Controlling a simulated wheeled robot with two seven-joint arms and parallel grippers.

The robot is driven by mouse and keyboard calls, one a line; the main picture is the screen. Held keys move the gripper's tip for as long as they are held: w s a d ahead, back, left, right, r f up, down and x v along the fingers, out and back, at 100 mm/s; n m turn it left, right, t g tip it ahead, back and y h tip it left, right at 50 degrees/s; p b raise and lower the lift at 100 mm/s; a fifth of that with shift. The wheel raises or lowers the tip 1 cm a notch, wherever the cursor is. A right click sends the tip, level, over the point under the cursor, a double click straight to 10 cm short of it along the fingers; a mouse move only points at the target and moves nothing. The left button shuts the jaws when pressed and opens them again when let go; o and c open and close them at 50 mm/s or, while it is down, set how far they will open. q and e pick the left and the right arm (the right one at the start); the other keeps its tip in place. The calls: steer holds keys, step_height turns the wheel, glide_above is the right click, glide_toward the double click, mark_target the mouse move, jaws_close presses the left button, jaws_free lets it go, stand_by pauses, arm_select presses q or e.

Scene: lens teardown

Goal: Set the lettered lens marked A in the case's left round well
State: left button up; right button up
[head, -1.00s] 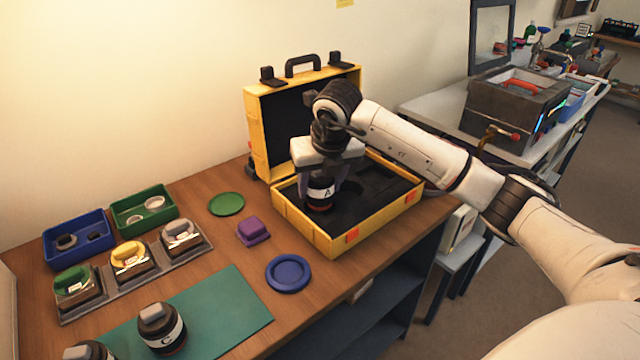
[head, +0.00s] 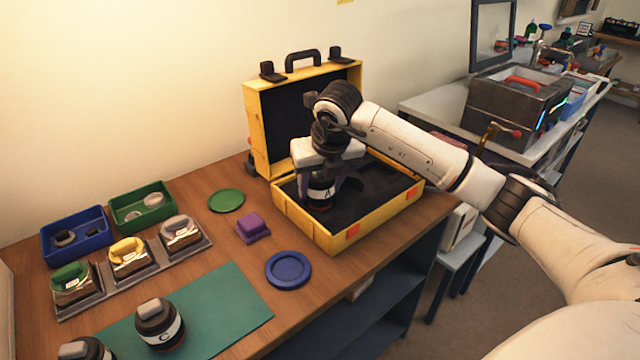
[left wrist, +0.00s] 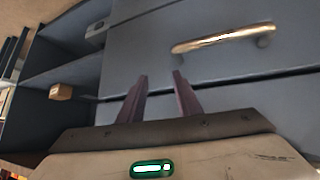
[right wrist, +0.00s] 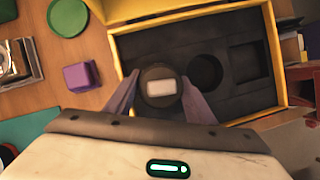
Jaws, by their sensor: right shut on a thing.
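The lens marked A (head: 321,192) is a black cylinder with a white band, upright at the left end of the open yellow case (head: 336,239). My right gripper (right wrist: 160,88) is shut on it from above, a finger on each side. In the right wrist view I see the lens top (right wrist: 160,72). The foam there beneath the lens is hidden, so I cannot tell how deep the lens sits. An empty round well (right wrist: 205,71) and a square recess (right wrist: 246,62) show to its right. My left gripper (left wrist: 160,76) is open and empty before a drawer front.
A purple block (head: 253,227), a green disc (head: 226,201) and a blue dish (head: 288,270) lie left of the case. A lens marked C (head: 160,326) stands on the green mat (head: 225,300). Blue (head: 76,255) and green trays stand farther left.

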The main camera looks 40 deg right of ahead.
steer(key=shift+f+b, duration=0.35)
steer(key=shift+f, duration=0.1)
steer(key=o, duration=1.4)
steer(key=shift+s+f, duration=0.1)
steer(key=shift+a, duration=0.1)
steer(key=shift+a, duration=0.1)
